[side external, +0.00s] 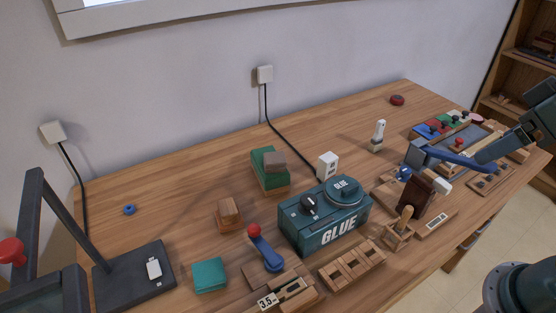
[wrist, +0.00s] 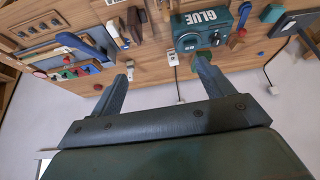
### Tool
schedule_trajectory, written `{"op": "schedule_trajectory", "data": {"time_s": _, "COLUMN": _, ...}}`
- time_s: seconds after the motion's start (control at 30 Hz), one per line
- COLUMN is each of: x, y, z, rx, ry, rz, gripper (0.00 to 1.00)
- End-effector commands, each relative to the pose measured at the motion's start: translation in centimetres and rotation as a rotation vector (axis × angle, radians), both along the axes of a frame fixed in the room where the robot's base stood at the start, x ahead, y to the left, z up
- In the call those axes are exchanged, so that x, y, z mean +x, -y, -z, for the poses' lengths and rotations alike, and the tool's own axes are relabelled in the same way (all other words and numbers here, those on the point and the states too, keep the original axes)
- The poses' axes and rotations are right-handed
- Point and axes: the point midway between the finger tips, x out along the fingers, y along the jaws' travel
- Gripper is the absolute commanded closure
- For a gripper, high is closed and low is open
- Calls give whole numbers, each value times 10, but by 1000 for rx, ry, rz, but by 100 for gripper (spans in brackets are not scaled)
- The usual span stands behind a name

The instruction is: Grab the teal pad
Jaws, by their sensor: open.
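The teal pad (side external: 210,275) is a small square block lying flat on the table near the front edge, left of the blue lever, in the side view. It also shows in the wrist view (wrist: 272,13) at the top right. My gripper (wrist: 160,80) is open, its two dark fingers spread with nothing held between them. In the side view my arm comes in at the right, far from the pad and above the table's right end. The exact fingertip position is hard to tell there.
A teal glue box (side external: 325,215) stands mid-table, between the pad and my arm. A blue lever with a red knob (side external: 264,247) and a wooden block (side external: 229,214) are close to the pad. A green block (side external: 268,182) is behind. A dark stand (side external: 136,277) is at left.

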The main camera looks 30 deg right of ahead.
Motion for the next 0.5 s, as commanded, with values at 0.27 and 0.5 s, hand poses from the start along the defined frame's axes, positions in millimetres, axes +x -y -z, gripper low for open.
{"op": "schedule_trajectory", "data": {"time_s": 0.27, "x": 37, "y": -21, "z": -7, "rx": -18, "ry": -22, "rz": -142, "gripper": 20}}
{"op": "schedule_trajectory", "data": {"time_s": 0.5, "x": 85, "y": -55, "z": -9, "rx": -39, "ry": -39, "rz": -325, "gripper": 20}}
